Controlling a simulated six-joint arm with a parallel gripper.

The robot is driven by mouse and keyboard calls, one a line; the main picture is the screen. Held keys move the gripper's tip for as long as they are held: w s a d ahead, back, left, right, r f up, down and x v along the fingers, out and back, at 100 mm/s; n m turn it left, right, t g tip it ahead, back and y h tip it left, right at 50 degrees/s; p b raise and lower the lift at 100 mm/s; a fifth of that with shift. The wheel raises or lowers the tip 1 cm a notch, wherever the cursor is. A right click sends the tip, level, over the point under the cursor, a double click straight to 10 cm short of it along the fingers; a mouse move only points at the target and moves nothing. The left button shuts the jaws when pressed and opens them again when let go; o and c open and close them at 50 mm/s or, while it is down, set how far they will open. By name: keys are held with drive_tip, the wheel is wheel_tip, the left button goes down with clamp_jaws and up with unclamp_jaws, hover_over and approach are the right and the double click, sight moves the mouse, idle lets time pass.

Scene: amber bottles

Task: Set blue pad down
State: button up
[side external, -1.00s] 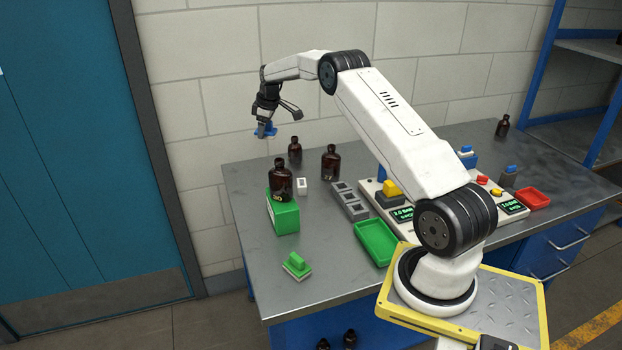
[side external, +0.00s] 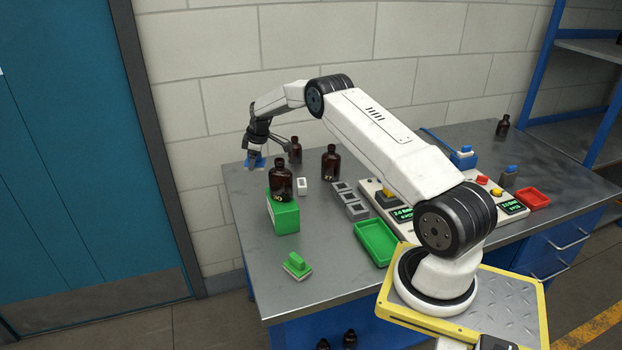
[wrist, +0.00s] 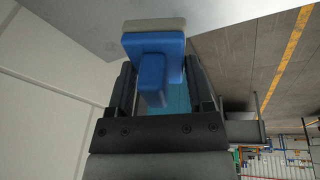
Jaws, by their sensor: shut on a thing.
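The blue pad (wrist: 153,47) has a blue handle block and a pale grey layer on its far face in the wrist view. My gripper (wrist: 153,88) is shut on its handle, with one dark finger on each side. In the side external view my gripper (side external: 254,156) points down at the table's back left corner, and the blue pad (side external: 255,162) shows small below it. The pad is low over the grey table (side external: 330,265); I cannot tell whether it touches. The wrist view shows the table edge beyond the pad's grey layer.
An amber bottle (side external: 280,180) stands on a green box (side external: 283,214), close to the right of my gripper. Another amber bottle (side external: 295,150) stands just behind. A green-handled pad (side external: 297,265) lies near the front left edge. A green tray (side external: 376,243) sits farther right.

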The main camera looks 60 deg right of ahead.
sight(260, 164)
drive_tip(key=shift+f, duration=5)
drive_tip(key=shift+f, duration=0.15)
drive_tip(key=o, duration=1.3)
drive_tip(key=shift+c, duration=0.2)
drive_tip(key=shift+r, duration=0.25)
drive_tip(key=shift+v, duration=5.9)
drive_tip(key=shift+a, duration=0.1)
